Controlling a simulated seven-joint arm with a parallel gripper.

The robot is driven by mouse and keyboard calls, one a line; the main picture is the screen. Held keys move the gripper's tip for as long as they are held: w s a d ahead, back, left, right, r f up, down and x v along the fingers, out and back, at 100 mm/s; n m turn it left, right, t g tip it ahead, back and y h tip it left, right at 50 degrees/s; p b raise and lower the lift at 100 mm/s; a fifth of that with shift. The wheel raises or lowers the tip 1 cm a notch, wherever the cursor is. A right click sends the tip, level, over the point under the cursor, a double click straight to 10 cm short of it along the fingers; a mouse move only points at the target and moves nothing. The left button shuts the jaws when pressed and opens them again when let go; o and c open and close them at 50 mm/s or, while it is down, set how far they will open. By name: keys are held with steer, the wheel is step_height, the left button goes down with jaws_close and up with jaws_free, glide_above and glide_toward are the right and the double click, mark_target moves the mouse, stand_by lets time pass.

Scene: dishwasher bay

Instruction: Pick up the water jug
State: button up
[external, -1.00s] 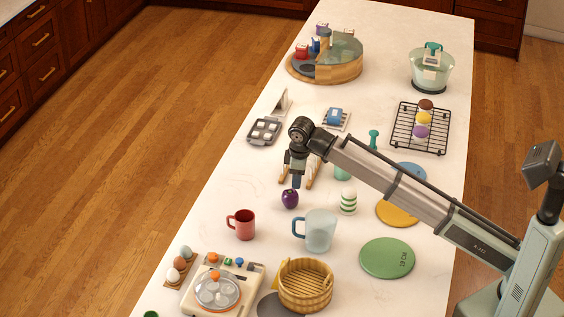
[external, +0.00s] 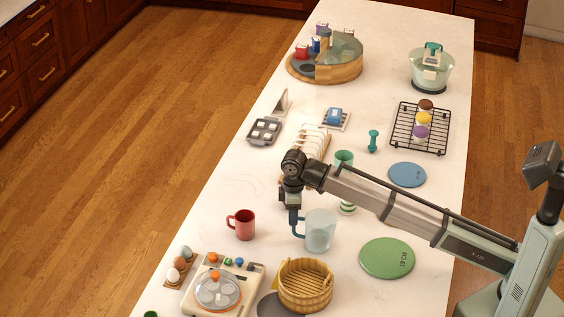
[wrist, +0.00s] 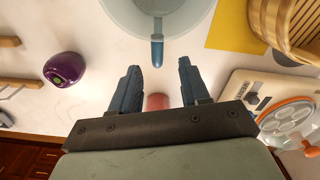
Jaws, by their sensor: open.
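The water jug (external: 321,231) is a pale, see-through blue pitcher with a darker blue handle on its left. It stands upright on the white counter. In the wrist view the jug's round body (wrist: 125,18) is cut off at the top edge, and its handle (wrist: 157,52) points toward my gripper. My gripper (external: 294,217) is open and points down at the handle side of the jug. In the wrist view my gripper's (wrist: 158,67) two blue fingers stand apart, with the handle just beyond the gap between their tips. Whether they touch it cannot be told.
A red mug (external: 243,225) stands left of the jug. A woven basket (external: 305,287) and a toy stove (external: 222,290) are in front. A green plate (external: 386,258) lies to the right. A purple fruit (wrist: 64,68) shows in the wrist view. A green-striped item (external: 347,208) stands behind the jug.

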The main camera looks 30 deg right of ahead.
steer(key=shift+d+f, duration=0.2)
steer(key=shift+f, duration=2.7)
jaws_close()
